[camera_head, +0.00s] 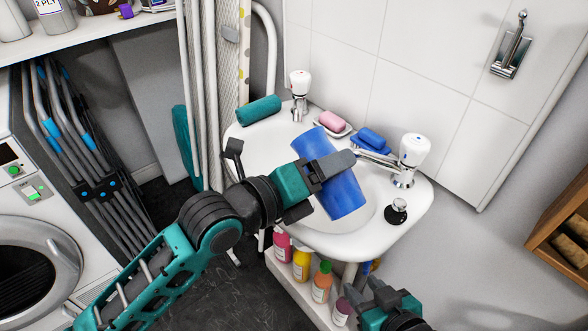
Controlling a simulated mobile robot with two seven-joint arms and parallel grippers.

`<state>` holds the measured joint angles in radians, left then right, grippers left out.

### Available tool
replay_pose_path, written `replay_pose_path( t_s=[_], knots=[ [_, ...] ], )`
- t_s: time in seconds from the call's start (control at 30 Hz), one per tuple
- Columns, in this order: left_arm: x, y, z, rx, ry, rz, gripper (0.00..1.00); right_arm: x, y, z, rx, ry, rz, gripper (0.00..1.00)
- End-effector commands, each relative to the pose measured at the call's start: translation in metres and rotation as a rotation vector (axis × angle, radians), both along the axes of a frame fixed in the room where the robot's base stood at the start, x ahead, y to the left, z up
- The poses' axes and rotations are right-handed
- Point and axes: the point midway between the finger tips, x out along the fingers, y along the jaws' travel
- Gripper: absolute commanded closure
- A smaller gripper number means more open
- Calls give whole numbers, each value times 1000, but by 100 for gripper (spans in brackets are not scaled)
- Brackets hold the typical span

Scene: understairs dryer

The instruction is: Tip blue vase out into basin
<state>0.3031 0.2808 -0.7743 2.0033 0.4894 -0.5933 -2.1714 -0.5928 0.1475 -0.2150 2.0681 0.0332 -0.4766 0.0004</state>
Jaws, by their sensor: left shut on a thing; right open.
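The blue vase (339,186) is a plain blue cylinder, tilted over the white basin (262,148), with its upper end leaning left. My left gripper (334,169) is shut around the vase's middle, one finger across its front. The vase hides part of the bowl. I cannot see which end is the mouth or whether anything is inside or coming out. My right gripper (375,296) is at the bottom edge, below the basin's front; it is open and holds nothing that I can see.
Taps (299,92) and (410,158), a teal roll (259,110), pink soap (332,118), a blue item (371,138) and a black plug (398,205) sit on the basin rim. Several bottles (301,262) stand below. A washing machine (35,240) and folded rack (85,140) are left.

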Motion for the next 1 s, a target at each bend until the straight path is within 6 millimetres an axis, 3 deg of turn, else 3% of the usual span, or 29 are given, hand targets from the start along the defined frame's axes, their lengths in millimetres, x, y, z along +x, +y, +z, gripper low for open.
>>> replay_pose_path(
  t_s=[1.0],
  knots=[
    [0,0,-3,-74,117,2,74,0,-2,0,-7,-1,4,57]
  ],
)
